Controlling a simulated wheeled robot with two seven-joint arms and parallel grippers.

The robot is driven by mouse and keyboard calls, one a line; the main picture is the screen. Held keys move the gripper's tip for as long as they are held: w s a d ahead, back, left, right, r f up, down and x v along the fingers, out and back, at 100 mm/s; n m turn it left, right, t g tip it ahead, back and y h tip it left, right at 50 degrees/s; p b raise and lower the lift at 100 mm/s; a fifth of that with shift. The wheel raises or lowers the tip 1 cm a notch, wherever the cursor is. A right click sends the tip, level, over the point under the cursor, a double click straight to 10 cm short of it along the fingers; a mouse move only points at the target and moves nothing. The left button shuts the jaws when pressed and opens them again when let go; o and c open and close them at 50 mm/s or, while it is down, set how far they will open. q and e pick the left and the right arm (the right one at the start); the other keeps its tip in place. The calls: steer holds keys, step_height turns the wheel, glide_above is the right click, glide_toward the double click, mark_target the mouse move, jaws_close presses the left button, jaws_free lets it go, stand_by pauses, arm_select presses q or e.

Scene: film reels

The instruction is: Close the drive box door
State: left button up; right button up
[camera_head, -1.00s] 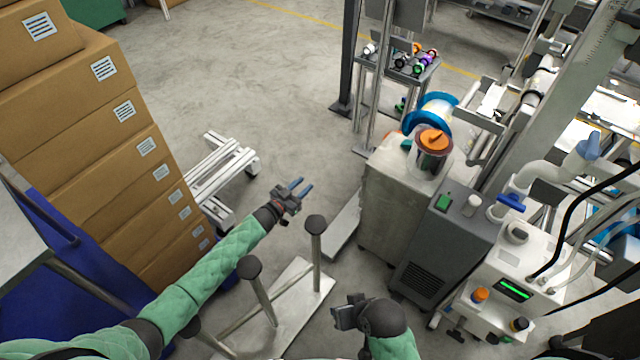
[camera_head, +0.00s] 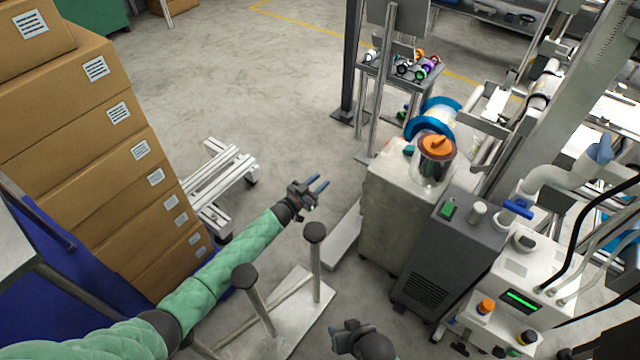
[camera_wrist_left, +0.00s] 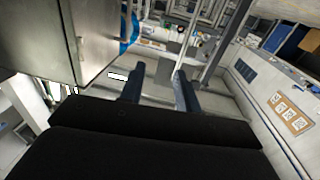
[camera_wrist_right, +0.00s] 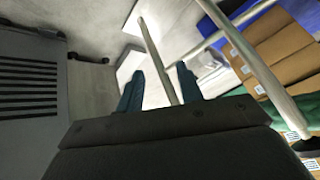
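I take the beige metal cabinet (camera_head: 398,220) right of centre in the head view to be the drive box. In the left wrist view a beige cabinet (camera_wrist_left: 60,22) fills the upper left, with a small metal handle on its face. I cannot tell how far its door stands open. My left gripper (camera_head: 319,184) is open and empty, left of the cabinet and apart from it; its spread fingers also show in the left wrist view (camera_wrist_left: 158,73). My right gripper (camera_wrist_right: 157,82) is open in its wrist view, low at the bottom edge of the head view (camera_head: 348,338).
Two capped posts (camera_head: 315,235) rise from a white base between my arms. Stacked cartons (camera_head: 90,150) stand left. Open floor lies beyond my left gripper.

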arm_select(q)
steer(key=shift+w+d, duration=0.35)
steer(key=shift+w, duration=0.05)
arm_select(e)
steer(key=shift+f, duration=1.05)
arm_select(q)
jaws_close()
steer(key=c, duration=0.7)
jaws_free()
steer(key=o, duration=0.7)
